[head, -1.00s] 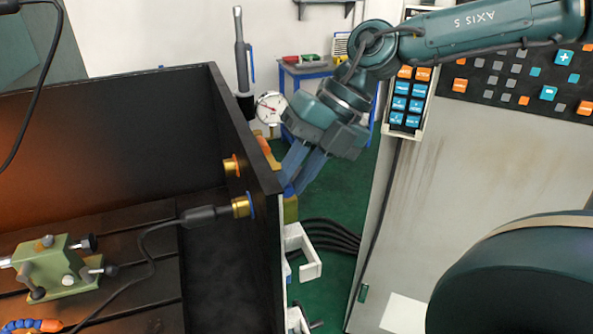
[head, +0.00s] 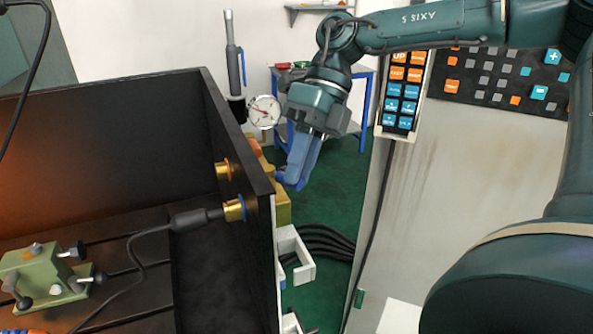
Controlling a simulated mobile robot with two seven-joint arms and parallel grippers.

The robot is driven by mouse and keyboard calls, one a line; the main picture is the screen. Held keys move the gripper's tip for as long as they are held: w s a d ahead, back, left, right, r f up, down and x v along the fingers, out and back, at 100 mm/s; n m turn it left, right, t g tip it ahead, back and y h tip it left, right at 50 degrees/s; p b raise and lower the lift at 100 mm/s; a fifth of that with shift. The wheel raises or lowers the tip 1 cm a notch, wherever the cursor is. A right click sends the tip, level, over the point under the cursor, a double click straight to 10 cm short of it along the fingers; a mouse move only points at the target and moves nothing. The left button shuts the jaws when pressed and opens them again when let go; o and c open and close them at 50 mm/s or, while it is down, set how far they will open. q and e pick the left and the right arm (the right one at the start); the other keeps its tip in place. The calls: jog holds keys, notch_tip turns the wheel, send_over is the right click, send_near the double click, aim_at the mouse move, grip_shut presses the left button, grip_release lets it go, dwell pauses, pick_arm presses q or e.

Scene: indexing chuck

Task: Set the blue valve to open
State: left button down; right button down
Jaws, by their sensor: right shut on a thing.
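My right gripper (head: 291,180) reaches down on the outer side of the dark box's right wall. Its blue-grey fingers are shut on the blue valve's handle (head: 289,181), of which only a small bright blue part shows at the fingertips. The fingers hide most of the handle, so its exact angle is hard to tell. A yellow body (head: 283,208) shows just below the fingertips. Inside the wall, a brass fitting with a blue ring (head: 234,209) has a black cable plug at it. My left gripper is not in view.
The dark open box (head: 240,135) fills the left, with a green clamp (head: 45,275) inside. A brass fitting with an orange ring (head: 222,170) and an orange part (head: 254,146) lie farther back. A dial gauge (head: 264,112) stands behind. White brackets (head: 294,255) are below the gripper.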

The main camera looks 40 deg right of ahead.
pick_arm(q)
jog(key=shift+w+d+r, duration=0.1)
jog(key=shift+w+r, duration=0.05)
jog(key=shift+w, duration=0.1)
pick_arm(e)
jog(key=w+n+g+h, duration=0.1)
jog(key=n, duration=0.2)
jog(key=w+d+n+g+h, duration=0.1)
jog(key=w+n+h, duration=0.1)
jog(key=n, duration=0.2)
jog(key=w+d+n+g+h, duration=0.1)
jog(key=n+g, duration=0.1)
jog(key=n, duration=0.2)
jog(key=shift+w+r+h, duration=0.1)
jog(key=shift+w+h, duration=0.15)
jog(key=shift+h, duration=0.15)
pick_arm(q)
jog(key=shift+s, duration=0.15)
pick_arm(e)
jog(key=c, duration=1.6)
grip_release()
